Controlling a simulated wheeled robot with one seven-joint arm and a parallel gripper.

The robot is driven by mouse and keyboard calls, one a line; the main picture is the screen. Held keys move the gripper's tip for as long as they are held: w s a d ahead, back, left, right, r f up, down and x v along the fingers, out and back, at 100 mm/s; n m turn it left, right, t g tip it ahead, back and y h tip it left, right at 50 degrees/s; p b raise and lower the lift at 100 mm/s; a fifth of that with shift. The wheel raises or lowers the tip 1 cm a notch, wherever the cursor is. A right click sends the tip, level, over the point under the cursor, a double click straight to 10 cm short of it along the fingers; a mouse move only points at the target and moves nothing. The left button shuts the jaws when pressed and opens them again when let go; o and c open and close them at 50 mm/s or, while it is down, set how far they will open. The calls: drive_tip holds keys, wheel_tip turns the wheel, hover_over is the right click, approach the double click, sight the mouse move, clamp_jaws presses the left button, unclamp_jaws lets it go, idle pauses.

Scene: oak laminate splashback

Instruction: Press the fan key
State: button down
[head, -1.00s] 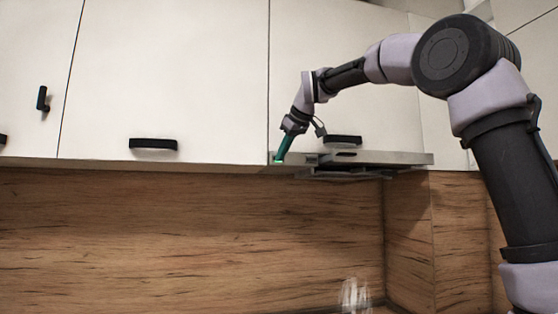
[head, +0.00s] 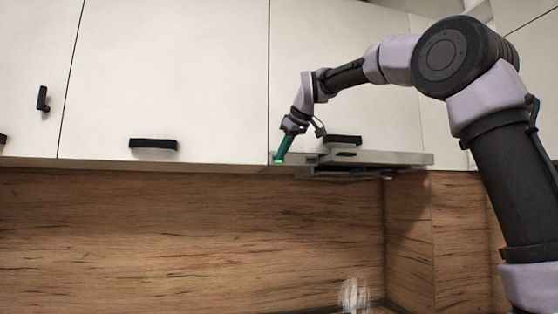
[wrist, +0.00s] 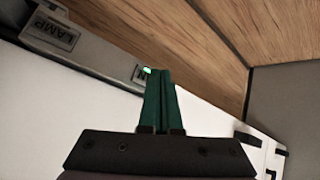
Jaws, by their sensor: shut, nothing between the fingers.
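The range hood (head: 395,158) is a thin grey unit under the white wall cabinets in the head view. My gripper (head: 278,161) has green fingers, shut and empty, with the tips at the left end of the hood's front edge. In the wrist view my gripper (wrist: 158,72) covers much of a small dark key (wrist: 138,75), of which only part of the label shows, apparently ending in N. The fingertips appear to be at this key; I cannot tell if it is pushed in. A small green light (wrist: 147,70) glows beside the fingertips.
A second key marked LAMP (wrist: 53,36) sits on the same hood edge, left of my fingers in the wrist view. A cabinet door with a black handle (head: 343,140) is behind my wrist. The wood splashback (head: 180,230) is below.

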drive_tip(key=shift+w+a, duration=0.1)
drive_tip(key=shift+w, duration=0.2)
drive_tip(key=shift+w, duration=0.15)
idle(0.4)
drive_tip(key=shift+s, duration=0.55)
drive_tip(key=s+d, duration=0.2)
drive_tip(key=s, duration=0.3)
drive_tip(key=shift+s, duration=0.4)
idle(0.4)
